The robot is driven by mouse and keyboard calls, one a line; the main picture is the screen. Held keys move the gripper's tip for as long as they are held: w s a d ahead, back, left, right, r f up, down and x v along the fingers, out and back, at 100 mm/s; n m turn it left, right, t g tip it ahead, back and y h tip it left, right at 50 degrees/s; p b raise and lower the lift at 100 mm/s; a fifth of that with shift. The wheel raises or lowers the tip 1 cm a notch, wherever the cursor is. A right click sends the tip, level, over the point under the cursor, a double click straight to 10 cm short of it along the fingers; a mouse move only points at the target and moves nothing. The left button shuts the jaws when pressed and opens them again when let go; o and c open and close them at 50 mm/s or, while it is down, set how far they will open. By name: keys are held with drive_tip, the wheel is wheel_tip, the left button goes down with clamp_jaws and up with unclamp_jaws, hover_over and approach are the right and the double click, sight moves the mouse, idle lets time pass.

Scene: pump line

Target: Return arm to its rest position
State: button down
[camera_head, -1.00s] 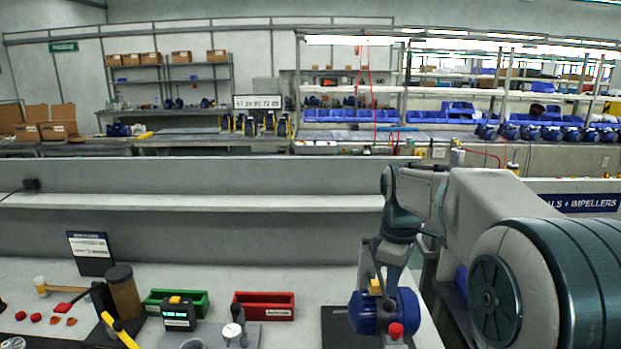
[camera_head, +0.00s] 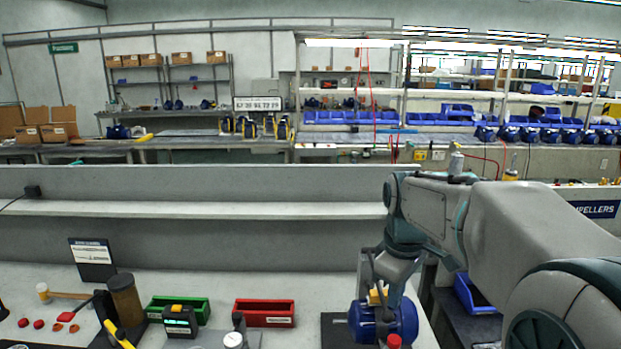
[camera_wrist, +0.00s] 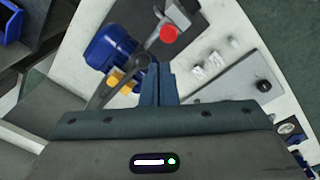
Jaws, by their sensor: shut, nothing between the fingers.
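My gripper (camera_wrist: 160,84) shows in the wrist view with its two fingers together and nothing between them. It is above a blue pump (camera_wrist: 108,48) with a yellow part and a red cap, which stands on a dark mat. In the head view my arm comes in from the right and its wrist hangs over the same blue pump (camera_head: 368,322) at the bench's right part. The gripper's fingers cannot be made out clearly there. I cannot tell whether they touch the pump.
A red bin (camera_head: 264,313) and a green bin (camera_head: 192,303) stand on the bench left of the pump. A dark cylinder (camera_head: 125,298), a handheld device (camera_head: 181,321) and a sign (camera_head: 92,258) are further left. A shelf ledge (camera_head: 180,204) runs behind. A blue bin (camera_head: 470,294) sits right of the bench.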

drive_tip(key=s+f+m+t, duration=0.2)
drive_tip(key=s+f+m, duration=0.3)
drive_tip(key=s, duration=1.1)
drive_tip(key=m, duration=0.3)
drive_tip(key=shift+a+m+t, duration=0.3)
drive_tip(key=shift+a+m, duration=0.05)
drive_tip(key=shift+m, duration=0.05)
drive_tip(key=c, duration=1.9)
unclamp_jaws()
drive_tip(key=shift+s+f, duration=0.15)
drive_tip(key=shift+s, duration=0.2)
drive_tip(key=o, duration=0.6)
drive_tip(key=shift+s+f+m, duration=0.1)
drive_tip(key=shift+f+m, duration=0.05)
drive_tip(key=shift+m, duration=0.15)
drive_tip(key=shift+c, duration=0.5)
